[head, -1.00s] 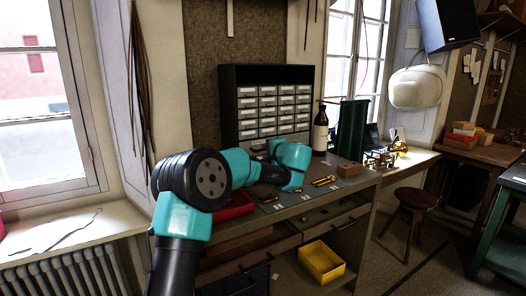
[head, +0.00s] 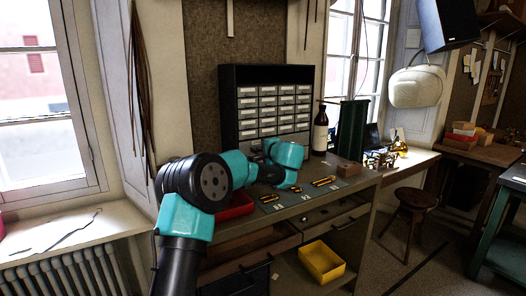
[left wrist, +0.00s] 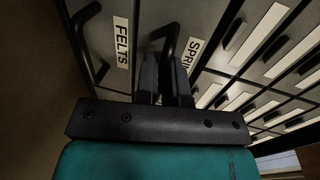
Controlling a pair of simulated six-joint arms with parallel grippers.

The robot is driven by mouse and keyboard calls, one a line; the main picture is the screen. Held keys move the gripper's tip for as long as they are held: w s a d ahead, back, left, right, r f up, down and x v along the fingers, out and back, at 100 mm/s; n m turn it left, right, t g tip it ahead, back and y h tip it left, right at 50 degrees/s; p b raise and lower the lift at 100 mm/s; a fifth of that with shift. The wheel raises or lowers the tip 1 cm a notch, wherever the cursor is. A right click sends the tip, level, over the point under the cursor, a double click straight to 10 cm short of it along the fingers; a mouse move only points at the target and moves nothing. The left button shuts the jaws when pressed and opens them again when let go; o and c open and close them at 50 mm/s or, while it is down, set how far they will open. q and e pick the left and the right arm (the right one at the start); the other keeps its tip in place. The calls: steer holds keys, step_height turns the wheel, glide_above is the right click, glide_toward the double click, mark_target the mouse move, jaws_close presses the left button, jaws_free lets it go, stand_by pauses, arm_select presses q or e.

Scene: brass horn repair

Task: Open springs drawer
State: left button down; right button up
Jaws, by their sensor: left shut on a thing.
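The black drawer cabinet (head: 226,105) stands at the back of the bench with rows of small labelled drawers. In the left wrist view, the label starting "SPRI" (left wrist: 193,52) marks the springs drawer, and its dark bar handle (left wrist: 168,33) is between my fingers. My left gripper (left wrist: 168,62) is shut on that handle. The rest of the label is cut off by the gripper. In the head view my own arm mostly hides the grip and the lower drawers. I cannot tell whether the drawer is out. My right gripper is not in view.
A drawer labelled "FELTS" (left wrist: 122,42) with its own handle is just left of the gripper. A bottle (head: 320,130) and a green upright block (head: 352,128) stand right of the cabinet. A red tray (head: 238,208) and brass parts (head: 323,181) lie near my arm.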

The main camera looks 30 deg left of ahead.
arm_select(q)
steer(key=shift+d, duration=0.1)
stand_by(0.3)
steer(key=f+v, duration=0.2)
steer(key=v, duration=0.7)
steer(key=shift+s+d, duration=0.3)
steer(key=shift+d, duration=0.2)
steer(key=shift+r, duration=0.1)
steer(key=c, duration=1.3)
jaws_free()
steer(key=shift+o, duration=0.2)
steer(key=v, duration=1.7)
steer(key=shift+s+d, duration=0.15)
